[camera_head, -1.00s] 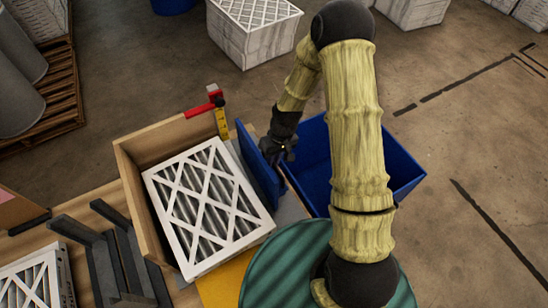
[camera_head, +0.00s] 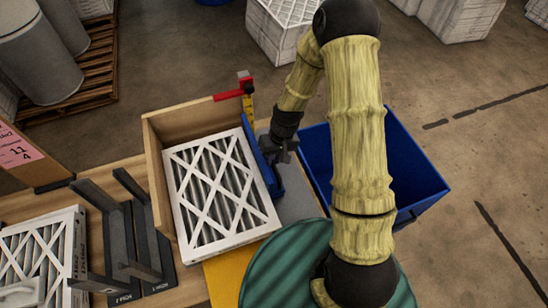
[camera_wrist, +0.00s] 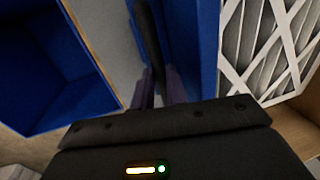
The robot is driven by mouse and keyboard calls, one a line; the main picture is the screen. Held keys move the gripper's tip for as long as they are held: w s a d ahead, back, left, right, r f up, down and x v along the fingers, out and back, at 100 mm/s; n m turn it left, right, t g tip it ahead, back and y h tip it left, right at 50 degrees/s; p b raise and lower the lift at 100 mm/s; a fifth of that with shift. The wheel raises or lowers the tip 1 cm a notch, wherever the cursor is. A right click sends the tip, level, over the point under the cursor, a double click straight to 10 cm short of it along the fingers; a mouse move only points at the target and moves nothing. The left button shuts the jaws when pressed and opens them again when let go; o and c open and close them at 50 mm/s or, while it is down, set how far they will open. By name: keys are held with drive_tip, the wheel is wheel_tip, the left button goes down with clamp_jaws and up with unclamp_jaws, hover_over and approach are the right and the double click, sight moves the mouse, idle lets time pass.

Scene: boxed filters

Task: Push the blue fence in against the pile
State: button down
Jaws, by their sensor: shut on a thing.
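The pile of white-framed pleated filters (camera_head: 220,195) lies in an open-sided wooden box (camera_head: 152,165). It also shows at the right of the wrist view (camera_wrist: 270,45). The blue fence (camera_head: 262,165) stands upright along the pile's right side. In the wrist view the fence (camera_wrist: 197,45) runs close beside the white frames; whether it touches along its whole length I cannot tell. My gripper (camera_head: 280,152) is on the fence's outer side, shut on a dark upright part of it (camera_wrist: 150,35). The exact grip is partly hidden by the fingers.
A blue bin (camera_head: 418,160) stands right of the box. A red clamp (camera_head: 230,95) and yellow rule (camera_head: 249,103) are at the box's back right corner. Dark grey brackets (camera_head: 130,240) and another filter (camera_head: 45,250) are on the left. A green round top (camera_head: 290,270) is in front.

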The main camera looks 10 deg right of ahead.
drive_tip(key=shift+a, duration=0.25)
drive_tip(key=c, duration=1.7)
unclamp_jaws()
drive_tip(key=shift+s+a, duration=0.1)
drive_tip(key=shift+r, duration=0.1)
drive_tip(key=shift+r, duration=0.4)
drive_tip(key=d+r+b, duration=0.1)
drive_tip(key=r, duration=0.7)
drive_tip(key=d+r+b, duration=0.2)
drive_tip(key=r, duration=0.6)
drive_tip(key=shift+w+d, duration=0.3)
drive_tip(key=shift+w, duration=0.1)
drive_tip(key=s+d+m+t+h, duration=0.2)
drive_tip(key=s+d, duration=0.4)
drive_tip(key=s, duration=0.5)
drive_tip(key=shift+s+d+r+m+t, duration=0.3)
drive_tip(key=shift+m+t, duration=0.1)
drive_tip(key=shift+t, duration=0.2)
